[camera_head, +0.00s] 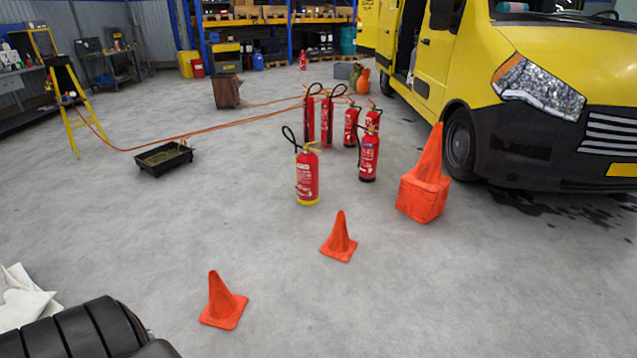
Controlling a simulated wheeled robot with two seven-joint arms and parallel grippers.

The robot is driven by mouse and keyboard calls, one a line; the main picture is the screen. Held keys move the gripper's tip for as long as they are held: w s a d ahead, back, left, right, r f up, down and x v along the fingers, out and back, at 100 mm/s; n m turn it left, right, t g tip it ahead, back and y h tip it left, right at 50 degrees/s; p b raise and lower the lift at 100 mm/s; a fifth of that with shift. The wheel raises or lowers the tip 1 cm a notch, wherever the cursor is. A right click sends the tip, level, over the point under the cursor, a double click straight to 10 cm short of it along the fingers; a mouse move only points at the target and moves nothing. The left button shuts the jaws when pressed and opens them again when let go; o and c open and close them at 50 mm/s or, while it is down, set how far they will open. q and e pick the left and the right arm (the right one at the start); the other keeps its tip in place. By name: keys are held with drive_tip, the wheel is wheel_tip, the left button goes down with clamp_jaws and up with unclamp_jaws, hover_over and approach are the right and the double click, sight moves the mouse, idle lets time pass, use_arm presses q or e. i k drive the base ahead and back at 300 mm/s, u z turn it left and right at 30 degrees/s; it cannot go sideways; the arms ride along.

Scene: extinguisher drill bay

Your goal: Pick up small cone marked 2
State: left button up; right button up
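Two small orange cones stand upright on the grey floor. The nearer small cone (221,302) is at the lower left of centre, and the other small cone (340,239) is farther back and to its right. No number can be read on either, so I cannot tell which is marked 2. A taller orange cone (429,160) stands farther back to the right on an orange block-like base (421,198). Neither of my grippers shows in the head view.
Several red extinguishers (307,177) stand behind the cones. A yellow van (480,60) is at the right. A black tray (164,159) and an orange hose (210,133) lie farther back. A black grooved, tyre-like object (72,331) and white cloth (22,302) fill the lower left corner. Floor around the small cones is clear.

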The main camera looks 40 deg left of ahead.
sight(224, 309)
drive_tip(key=u, duration=0.2)
drive_tip(key=i, duration=2)
drive_tip(key=u, duration=1.55)
drive_tip(key=i, duration=1.05)
drive_tip(key=u, duration=0.7)
